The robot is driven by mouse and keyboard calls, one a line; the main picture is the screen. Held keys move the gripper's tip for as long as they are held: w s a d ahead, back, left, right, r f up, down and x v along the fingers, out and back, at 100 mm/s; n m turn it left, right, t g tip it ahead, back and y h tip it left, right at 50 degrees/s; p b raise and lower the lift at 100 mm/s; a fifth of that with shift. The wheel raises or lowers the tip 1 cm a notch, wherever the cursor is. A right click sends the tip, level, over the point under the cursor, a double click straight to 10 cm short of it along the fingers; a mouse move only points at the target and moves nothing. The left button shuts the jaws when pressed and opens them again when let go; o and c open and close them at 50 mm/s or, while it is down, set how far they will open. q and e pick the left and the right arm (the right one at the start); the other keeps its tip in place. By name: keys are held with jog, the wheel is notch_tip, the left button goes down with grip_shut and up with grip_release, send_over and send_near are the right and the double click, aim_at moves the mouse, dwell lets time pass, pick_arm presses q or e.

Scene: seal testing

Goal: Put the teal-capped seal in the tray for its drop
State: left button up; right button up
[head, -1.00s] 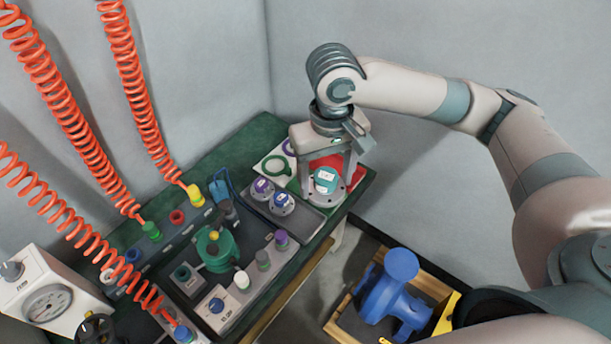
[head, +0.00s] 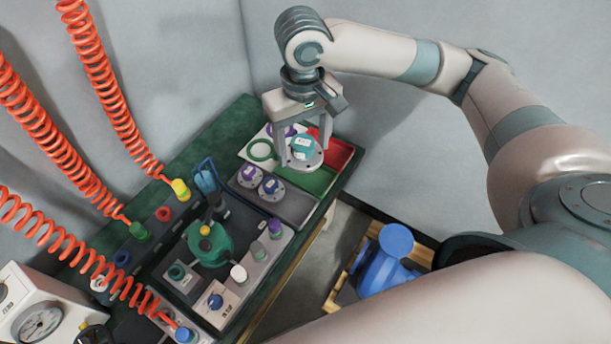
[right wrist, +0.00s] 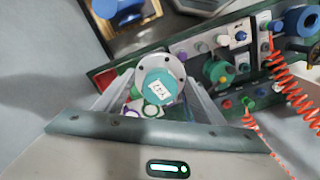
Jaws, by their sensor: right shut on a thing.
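The teal-capped seal (head: 303,150) has a round grey flange with holes and a white label on its cap. It also shows in the right wrist view (right wrist: 160,85). My right gripper (head: 302,160) is shut on it, with a finger on either side, and holds it above the trays. A grey tray (head: 296,211) below and to the left holds two seals, a purple-capped one (head: 249,174) and a blue-capped one (head: 270,187). Beside it is a tray with white, red (head: 338,155) and green (head: 313,181) sections. The held seal hides part of it. My left gripper is not in view.
A green ring (head: 261,150) lies in the white section, near another purple-topped piece. A test rig with a green body (head: 210,245), knobs and coloured plugs fills the bench's near part. Orange coiled hoses (head: 110,90) hang at left. A blue pump-like part (head: 387,262) stands on a pallet beside the bench.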

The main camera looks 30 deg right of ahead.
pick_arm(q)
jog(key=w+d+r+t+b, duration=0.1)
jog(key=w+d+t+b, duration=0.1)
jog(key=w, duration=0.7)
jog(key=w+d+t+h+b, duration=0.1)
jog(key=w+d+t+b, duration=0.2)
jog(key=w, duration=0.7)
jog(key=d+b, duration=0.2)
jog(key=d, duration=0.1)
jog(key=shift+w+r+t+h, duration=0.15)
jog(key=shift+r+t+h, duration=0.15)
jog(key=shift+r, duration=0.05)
pick_arm(e)
jog(key=w+d+f, duration=0.4)
jog(key=d+f, duration=0.4)
jog(key=f, duration=0.3)
jog(key=w+d+f+n, duration=0.1)
jog(key=w+d+f, duration=0.4)
jog(key=d+f, duration=0.4)
notch_tip(320, 180, down, 3)
jog(key=shift+d+f+n, duration=0.1)
jog(key=shift+d+n, duration=0.1)
jog(key=shift+n, duration=0.1)
